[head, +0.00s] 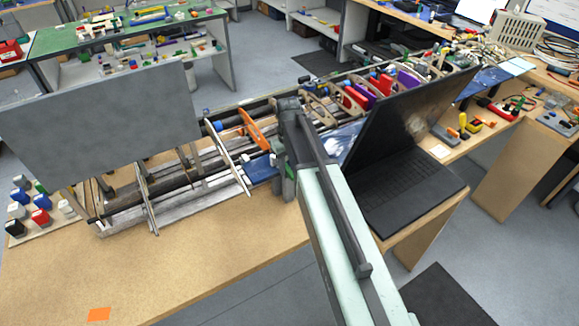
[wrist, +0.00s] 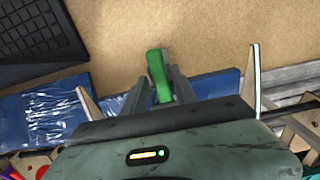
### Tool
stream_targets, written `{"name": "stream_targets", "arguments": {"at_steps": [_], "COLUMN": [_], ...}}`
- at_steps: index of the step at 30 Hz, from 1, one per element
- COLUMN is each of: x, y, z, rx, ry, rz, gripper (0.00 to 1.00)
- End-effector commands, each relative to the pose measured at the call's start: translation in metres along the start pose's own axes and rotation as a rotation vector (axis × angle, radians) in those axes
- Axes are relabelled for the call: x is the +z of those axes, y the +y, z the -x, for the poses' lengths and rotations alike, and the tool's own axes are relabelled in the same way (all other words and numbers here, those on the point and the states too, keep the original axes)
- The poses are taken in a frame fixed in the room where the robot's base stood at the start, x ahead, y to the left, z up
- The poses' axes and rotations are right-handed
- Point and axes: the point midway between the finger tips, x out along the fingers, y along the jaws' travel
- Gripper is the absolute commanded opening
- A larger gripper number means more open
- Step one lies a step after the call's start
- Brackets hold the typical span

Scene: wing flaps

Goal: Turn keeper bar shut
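A green bar (wrist: 159,76), which looks like the keeper bar, stands out between my gripper's fingers in the wrist view. My gripper (wrist: 158,88) has one grey finger on each side of it. The right finger is very close to the bar; whether either finger presses on it cannot be told. In the head view my gripper (head: 287,185) is low at the front edge of the wing frame (head: 180,185), beside a blue panel (head: 262,168). A large grey flap (head: 100,120) stands raised over the frame's left part.
An open black laptop (head: 405,185) stands close to the right of my arm. Pale ribs and an orange clamp (head: 252,130) rise near my gripper. Small coloured blocks (head: 40,216) sit on a board at far left. The front left of the wooden table (head: 190,270) is mostly clear.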

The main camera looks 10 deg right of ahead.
Motion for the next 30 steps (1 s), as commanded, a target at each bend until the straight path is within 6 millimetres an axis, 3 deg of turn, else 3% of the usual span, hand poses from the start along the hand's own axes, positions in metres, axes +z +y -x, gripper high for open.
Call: {"name": "stream_targets", "arguments": {"at_steps": [12,17,24,30], "x": [0.001,0.001,0.000,0.000], "y": [-0.001,-0.001,0.000,0.000], "z": [0.005,0.026,0.071,0.080], "rx": [-0.002,-0.002,-0.001,-0.001], "ry": [-0.005,-0.005,-0.004,-0.003], "rz": [0.002,0.002,0.001,0.001], "gripper": [0.42,0.42,0.42,0.42]}}
